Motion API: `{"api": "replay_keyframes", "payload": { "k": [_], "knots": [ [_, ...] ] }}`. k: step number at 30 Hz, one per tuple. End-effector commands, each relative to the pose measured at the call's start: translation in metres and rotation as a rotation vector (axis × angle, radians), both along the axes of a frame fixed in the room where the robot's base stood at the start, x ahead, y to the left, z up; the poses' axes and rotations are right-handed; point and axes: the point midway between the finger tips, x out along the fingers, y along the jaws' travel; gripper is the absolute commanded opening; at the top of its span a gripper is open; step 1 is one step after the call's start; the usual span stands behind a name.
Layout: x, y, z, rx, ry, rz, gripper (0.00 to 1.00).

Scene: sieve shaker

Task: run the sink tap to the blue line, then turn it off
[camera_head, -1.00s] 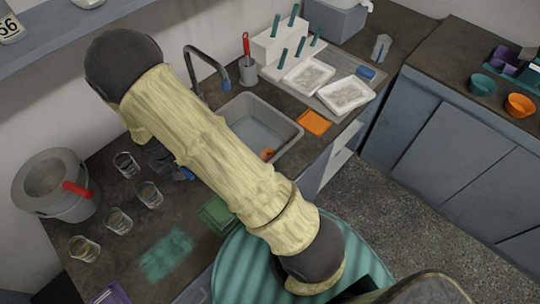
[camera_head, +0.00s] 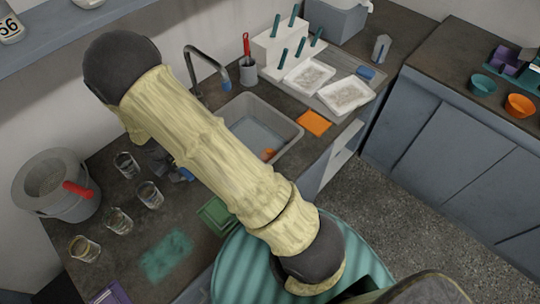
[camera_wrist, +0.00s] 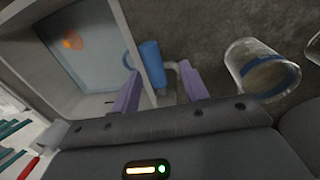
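The grey tap (camera_head: 193,66) stands at the back of the sink (camera_head: 293,124). Its neck arches forward and ends in a blue tip (camera_head: 226,86) over the basin. My arm hides part of the sink and counter. My gripper (camera_wrist: 160,88) is over the counter beside the sink, its two purple fingers apart. A blue cylinder (camera_wrist: 151,58) shows near and between the fingertips in the wrist view, with a grey curved piece beside it. I cannot tell whether the fingers touch it. A glass beaker with a blue line (camera_wrist: 262,72) stands to the right. No water flow is visible.
Several glass beakers (camera_head: 149,196) stand on the counter left of my arm, near a grey bucket (camera_head: 55,190) with a red handle. An orange object (camera_head: 268,153) lies in the sink. White trays (camera_head: 308,76) and an orange mat (camera_head: 314,122) lie right of the sink.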

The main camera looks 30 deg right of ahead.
Motion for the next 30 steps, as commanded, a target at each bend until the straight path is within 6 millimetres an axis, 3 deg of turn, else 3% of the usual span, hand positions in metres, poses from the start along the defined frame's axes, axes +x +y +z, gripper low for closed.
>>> {"api": "replay_keyframes", "payload": {
  "k": [11, 17, 30],
  "knots": [
    [0.001, 0.001, 0.012, 0.0, -0.003, 0.0, 0.44],
    [0.0, 0.006, 0.042, 0.001, -0.004, 0.0, 0.44],
    [-0.004, 0.02, 0.128, 0.002, -0.004, 0.002, 0.44]
  ]
}}
